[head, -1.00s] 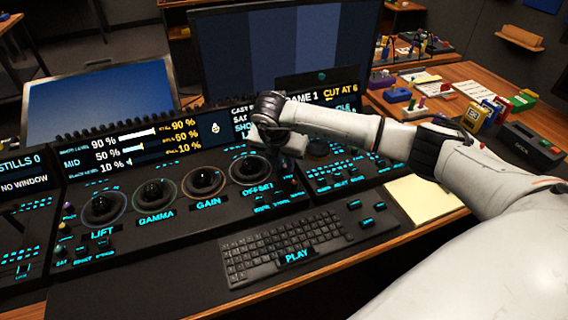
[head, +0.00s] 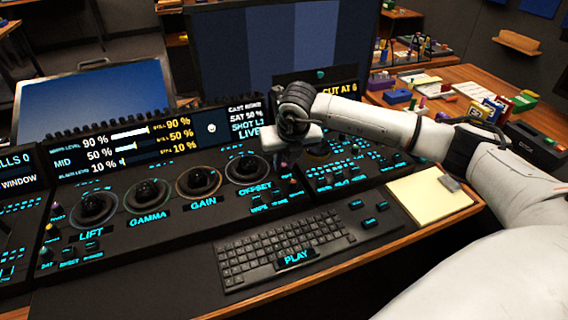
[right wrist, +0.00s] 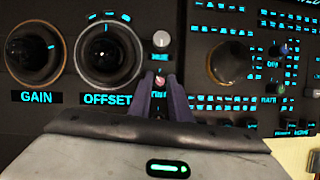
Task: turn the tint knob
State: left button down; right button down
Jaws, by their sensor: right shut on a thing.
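The tint knob (right wrist: 160,80) is a small pinkish-topped knob in the right wrist view, just right of the OFFSET trackball (right wrist: 109,48). A partly covered label shows below it. My right gripper (right wrist: 163,88) has its two dark fingers on either side of the knob and is shut on it. My left gripper is not in view.
A pale knob (right wrist: 161,39) stands just above the tint knob. More trackballs, including GAIN (head: 199,181), line the panel to the left. A keyboard (head: 283,247) and a yellow notepad (head: 420,198) lie in front. Monitors stand behind.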

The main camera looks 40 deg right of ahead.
dwell(0.4)
jog(key=c, duration=1.6)
grip_release()
jog(key=shift+c, duration=0.2)
jog(key=v, duration=1)
jog(key=shift+r, duration=0.15)
